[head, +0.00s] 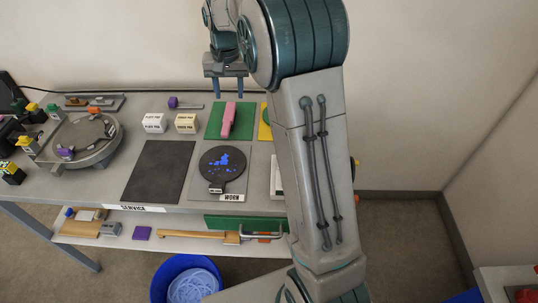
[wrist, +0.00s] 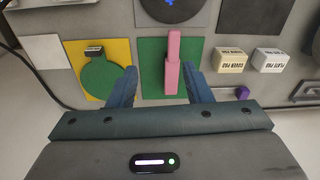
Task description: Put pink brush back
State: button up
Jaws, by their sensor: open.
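The pink brush (head: 228,120) lies lengthwise on a green square mat (head: 213,131) near the back of the cart top. In the wrist view the brush (wrist: 173,72) has a wider block part and a narrower end, and the green mat (wrist: 150,82) shows around it. My gripper (head: 228,95) is open and empty, with fingers pointing down near the back edge of the mat. In the wrist view my gripper's fingers (wrist: 159,68) straddle the near end of the brush, which lies closer to the right finger. No contact between fingers and brush is visible.
White and cream labelled blocks (head: 154,123) (head: 186,122) stand left of the mat. A yellow mat with a green disc (wrist: 98,75) lies beside it. In front is a worn dark disc with blue specks (head: 222,165); a black pad (head: 158,172) is bare. My arm hides the cart's right side.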

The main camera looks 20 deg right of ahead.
jog(key=s+d+r+n+t, duration=0.1)
jog(key=s+r, duration=0.2)
jog(key=s, duration=0.5)
jog(key=s+r+n+t, duration=0.1)
jog(key=s+r, duration=0.1)
jog(key=s, duration=0.5)
jog(key=s+f+n, duration=0.1)
jog(key=s+f, duration=0.2)
jog(key=s, duration=1.2)
jog(key=shift+s+d+n+t, duration=0.25)
jog(key=shift+n+t, duration=0.05)
jog(key=shift+t, duration=0.1)
